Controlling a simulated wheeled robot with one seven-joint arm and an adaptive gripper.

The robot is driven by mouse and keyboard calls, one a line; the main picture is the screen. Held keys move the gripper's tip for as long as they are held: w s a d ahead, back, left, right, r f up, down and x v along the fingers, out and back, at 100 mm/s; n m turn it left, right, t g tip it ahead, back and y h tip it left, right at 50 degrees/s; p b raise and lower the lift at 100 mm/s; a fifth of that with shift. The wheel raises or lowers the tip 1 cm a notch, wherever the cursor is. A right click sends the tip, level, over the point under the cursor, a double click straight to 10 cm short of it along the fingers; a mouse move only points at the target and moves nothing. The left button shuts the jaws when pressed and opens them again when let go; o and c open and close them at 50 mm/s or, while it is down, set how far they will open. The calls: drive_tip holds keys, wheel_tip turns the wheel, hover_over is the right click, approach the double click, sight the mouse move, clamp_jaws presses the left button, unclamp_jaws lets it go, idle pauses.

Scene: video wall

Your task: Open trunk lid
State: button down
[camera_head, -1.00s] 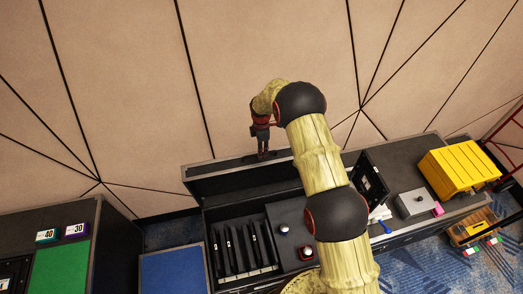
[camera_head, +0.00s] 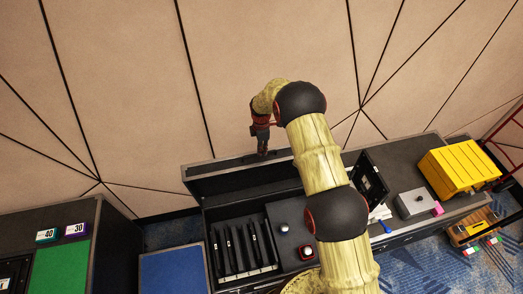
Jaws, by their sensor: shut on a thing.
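The black trunk (camera_head: 208,218) stands below the wall, with its lid (camera_head: 220,178) swung up and leaning back at the far side. The inside shows several upright black slots or panels on the left. My gripper (camera_head: 262,153) points down at the top edge of the lid and is shut on it near the middle. The fingertips are small and dark, so the exact grip is hard to see. My arm hides the right part of the lid and trunk.
A yellow case (camera_head: 460,168) and a grey box (camera_head: 411,203) sit on the worktop to the right. A blue panel (camera_head: 172,274) and a green panel (camera_head: 60,268) lie at the left. An orange toolbox (camera_head: 472,228) is at the far right. The patterned wall is close behind the lid.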

drive_tip(key=s+d+f+b, duration=0.2)
drive_tip(key=s, duration=0.8)
drive_tip(key=c, duration=1.9)
unclamp_jaws()
drive_tip(key=shift+r, duration=0.1)
drive_tip(key=r, duration=1.2)
drive_tip(key=shift+w, duration=0.35)
